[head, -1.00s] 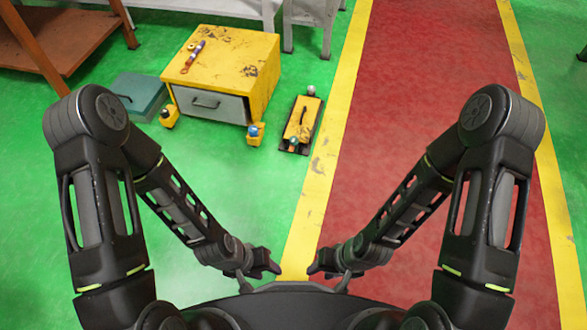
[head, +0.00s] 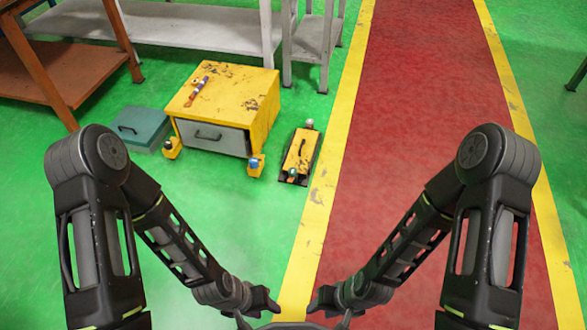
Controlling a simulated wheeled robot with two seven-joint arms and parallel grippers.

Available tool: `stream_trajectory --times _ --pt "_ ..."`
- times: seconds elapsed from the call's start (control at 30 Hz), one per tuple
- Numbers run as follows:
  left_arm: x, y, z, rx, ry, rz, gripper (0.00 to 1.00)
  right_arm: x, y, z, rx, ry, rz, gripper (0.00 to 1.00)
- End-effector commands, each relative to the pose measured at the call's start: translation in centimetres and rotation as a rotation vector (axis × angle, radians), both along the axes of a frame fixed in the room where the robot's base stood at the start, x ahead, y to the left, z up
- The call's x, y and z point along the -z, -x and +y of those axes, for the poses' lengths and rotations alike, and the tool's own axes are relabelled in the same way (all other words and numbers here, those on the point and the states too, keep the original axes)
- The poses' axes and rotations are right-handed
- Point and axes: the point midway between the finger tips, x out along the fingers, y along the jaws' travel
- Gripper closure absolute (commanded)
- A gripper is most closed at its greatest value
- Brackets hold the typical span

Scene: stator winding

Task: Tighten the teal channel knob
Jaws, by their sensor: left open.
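A small teal knob (head: 292,174) shows at the near end of a yellow device (head: 300,152) with a dark base, lying on the green floor right of a yellow cabinet. A pale knob (head: 309,124) is at its far end. My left gripper (head: 276,303) is open and empty, low in the view, well short of the device. My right gripper (head: 314,303) is beside it over the yellow line. Its jaws are too small and dark to read. Neither gripper touches anything.
The yellow cabinet (head: 262,110) has a grey drawer and a tool on top. A blue knob (head: 254,163) and a dark knob (head: 168,144) sit on yellow blocks at its front. A teal box (head: 140,127) lies to its left. Grey benches (head: 190,28) stand behind. The red lane (head: 410,110) is clear.

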Motion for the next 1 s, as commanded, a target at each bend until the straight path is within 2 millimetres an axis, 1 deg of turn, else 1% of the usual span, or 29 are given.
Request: stream_trajectory --times 0.03,0.17,0.2,0.3,0.4,0.53,0.83,0.9,1.0 --pt "-2.8 0.0 0.0 0.0 0.0 0.0 0.59 -2.8 0.0 0.0 0.0 0.0 0.0 0.62" --pt "-7.5 0.0 0.0 0.0 0.001 0.0 0.59 -7.5 0.0 0.0 0.0 -0.001 0.0 0.62" --pt "-9.0 0.0 0.0 0.0 0.001 -0.001 0.59 -9.0 0.0 0.0 0.0 -0.001 -0.001 0.62" --pt "-12.4 0.0 -0.1 0.0 0.001 -0.001 0.59 -12.4 0.0 0.1 0.001 -0.001 0.0 0.62" --pt "-14.8 0.0 -0.1 -0.001 0.002 0.0 0.59 -14.8 0.0 0.1 0.001 -0.001 0.0 0.62" --pt "-16.1 0.0 -0.1 -0.001 0.002 0.0 0.59 -16.1 0.0 0.1 0.001 -0.002 0.0 0.62" --pt "-15.8 0.0 -0.1 -0.001 0.001 0.001 0.59 -15.8 0.0 0.1 0.001 -0.001 0.001 0.62" --pt "-15.8 0.0 -0.1 -0.001 0.001 0.001 0.64 -15.8 0.0 0.1 0.001 -0.001 0.001 0.64" --pt "-15.8 0.0 -0.1 -0.001 0.001 0.001 0.64 -15.8 0.0 0.1 0.001 -0.001 0.001 0.64"
